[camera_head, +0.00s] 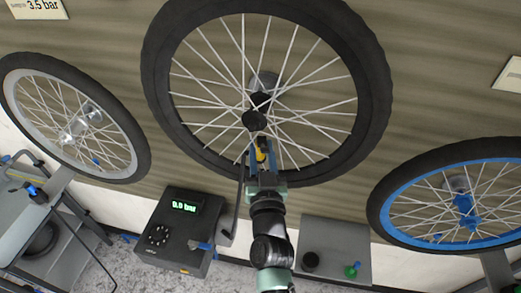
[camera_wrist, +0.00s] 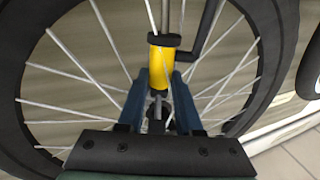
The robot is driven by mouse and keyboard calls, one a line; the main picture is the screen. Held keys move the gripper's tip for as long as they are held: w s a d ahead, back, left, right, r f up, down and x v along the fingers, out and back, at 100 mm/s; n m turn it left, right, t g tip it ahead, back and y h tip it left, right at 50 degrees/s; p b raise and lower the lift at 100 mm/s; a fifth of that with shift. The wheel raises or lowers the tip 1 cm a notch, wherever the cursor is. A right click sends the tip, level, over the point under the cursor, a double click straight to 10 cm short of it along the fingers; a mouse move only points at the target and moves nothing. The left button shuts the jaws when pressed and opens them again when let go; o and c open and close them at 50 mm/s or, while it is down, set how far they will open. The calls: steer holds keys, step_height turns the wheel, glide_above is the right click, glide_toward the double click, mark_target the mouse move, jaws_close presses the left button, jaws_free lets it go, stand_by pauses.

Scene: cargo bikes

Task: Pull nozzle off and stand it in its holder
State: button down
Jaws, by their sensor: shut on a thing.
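My gripper (camera_head: 261,152) is in front of the lower part of the middle wheel (camera_head: 377,85). It is shut on the yellow nozzle (camera_head: 262,147), between its two blue-grey fingers. In the wrist view the yellow nozzle (camera_wrist: 162,70) has a black collar at its top, and a black hose (camera_wrist: 207,30) bends off it to the right. I cannot tell whether the nozzle is touching the valve. I cannot clearly make out the nozzle's holder.
A dark pump box (camera_head: 165,248) with a green display reading 0.0 bar stands at lower left. A grey box (camera_head: 345,232) with a black round part and a green part stands at lower right. Side wheels (camera_head: 22,105) and (camera_head: 385,205) flank the middle wheel.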

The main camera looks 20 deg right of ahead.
steer(key=c, duration=0.5)
jaws_free()
steer(key=b+v, duration=0.3)
steer(key=v, duration=1)
